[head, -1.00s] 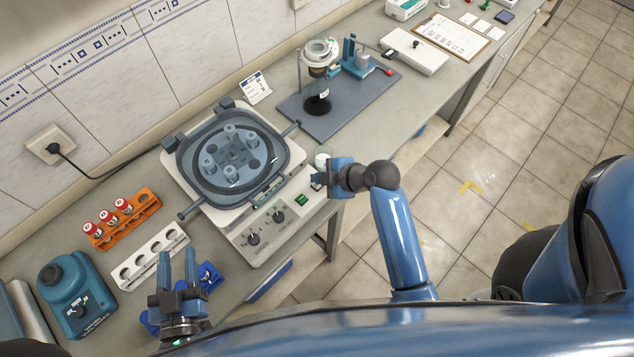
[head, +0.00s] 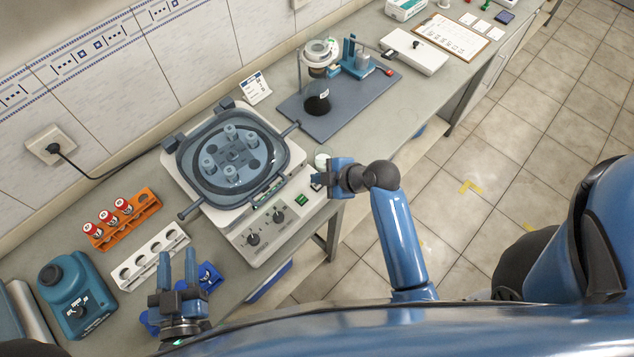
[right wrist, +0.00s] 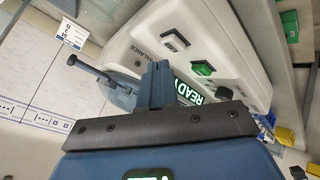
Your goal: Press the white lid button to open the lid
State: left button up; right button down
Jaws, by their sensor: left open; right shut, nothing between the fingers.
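The grey-white centrifuge (head: 262,238) stands on the bench in the head view. Its framed lid (head: 192,150) appears down, with the rotor (head: 232,155) showing through it. In the right wrist view, what seems to be the white lid button (right wrist: 172,42) sits in a dark surround on the front panel, near a green button (right wrist: 202,68). In the head view my right gripper covers that panel end. My right gripper (head: 318,180) is shut and empty, just above the panel's right end; contact cannot be told. My left gripper (head: 178,258) is open and empty at the lower left.
An orange rack (head: 140,218) with red-capped tubes and a white rack (head: 150,256) stand left of the centrifuge. A blue device (head: 75,292) stands at the far left. A stand on a dark base (head: 350,112) is behind my right gripper. The bench edge lies close to the right arm.

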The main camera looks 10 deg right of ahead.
aim_at(320, 186)
jog(key=shift+f, duration=0.25)
dwell(0.4)
jog(key=shift+f+b, duration=0.2)
jog(key=shift+b, duration=0.2)
jog(key=shift+f+b, duration=0.4)
jog(key=shift+f, duration=0.1)
dwell(0.6)
jog(key=shift+r, duration=0.15)
jog(key=shift+r+p, duration=0.75)
jog(key=shift+r, duration=0.15)
notch_tip(320, 186, up, 5)
jog(key=p, duration=0.4)
dwell(0.3)
dwell(0.8)
